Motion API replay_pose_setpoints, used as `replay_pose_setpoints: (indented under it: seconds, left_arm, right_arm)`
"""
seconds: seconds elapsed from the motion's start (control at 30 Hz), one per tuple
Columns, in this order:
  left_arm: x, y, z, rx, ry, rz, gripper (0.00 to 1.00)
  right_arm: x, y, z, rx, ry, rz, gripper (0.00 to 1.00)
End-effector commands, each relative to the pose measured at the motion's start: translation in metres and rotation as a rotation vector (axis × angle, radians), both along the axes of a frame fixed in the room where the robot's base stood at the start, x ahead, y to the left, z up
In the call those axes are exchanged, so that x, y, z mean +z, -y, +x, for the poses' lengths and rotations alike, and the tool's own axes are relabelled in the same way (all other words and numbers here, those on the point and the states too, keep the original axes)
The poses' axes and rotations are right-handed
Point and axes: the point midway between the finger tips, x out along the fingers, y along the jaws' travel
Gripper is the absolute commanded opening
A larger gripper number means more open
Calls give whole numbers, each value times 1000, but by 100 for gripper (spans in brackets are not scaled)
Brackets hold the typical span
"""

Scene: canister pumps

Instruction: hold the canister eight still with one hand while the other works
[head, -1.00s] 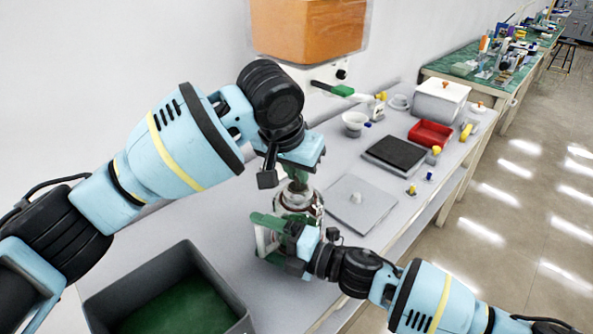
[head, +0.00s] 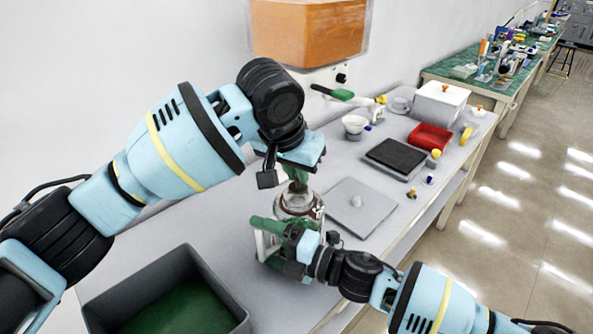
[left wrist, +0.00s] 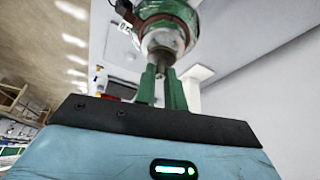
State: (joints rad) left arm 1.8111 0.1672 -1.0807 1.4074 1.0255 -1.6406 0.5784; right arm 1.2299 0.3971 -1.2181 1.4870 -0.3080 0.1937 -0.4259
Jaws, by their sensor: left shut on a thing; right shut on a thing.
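The canister (head: 297,205) is a clear, rounded vessel with a reddish-brown band, upright near the table's front edge. My left gripper (head: 298,184) points down from above, its green fingers shut on the canister's top part. In the left wrist view its fingers (left wrist: 164,88) reach a pale metallic piece (left wrist: 160,42) beneath the brownish rim. My right gripper (head: 272,232) comes in from the right, low down, and its green fingers are shut on the canister's side. The fingers hide much of the canister's lower body. I cannot read any number on it.
A grey bin (head: 238,300) with a green floor stands at the front left. Farther back are a black pad (head: 394,158), a red tray (head: 430,138) and a white box (head: 440,102). An orange tank (head: 308,30) hangs on the wall.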

Motion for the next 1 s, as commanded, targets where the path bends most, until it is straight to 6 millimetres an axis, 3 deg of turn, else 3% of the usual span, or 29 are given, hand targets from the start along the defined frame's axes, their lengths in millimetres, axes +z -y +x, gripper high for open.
replay_pose_setpoints:
  seconds: [1.0]
  left_arm:
    - [27,0,0,0,0,0,0]
  right_arm:
    - [0,0,0,-1,0,0,56]
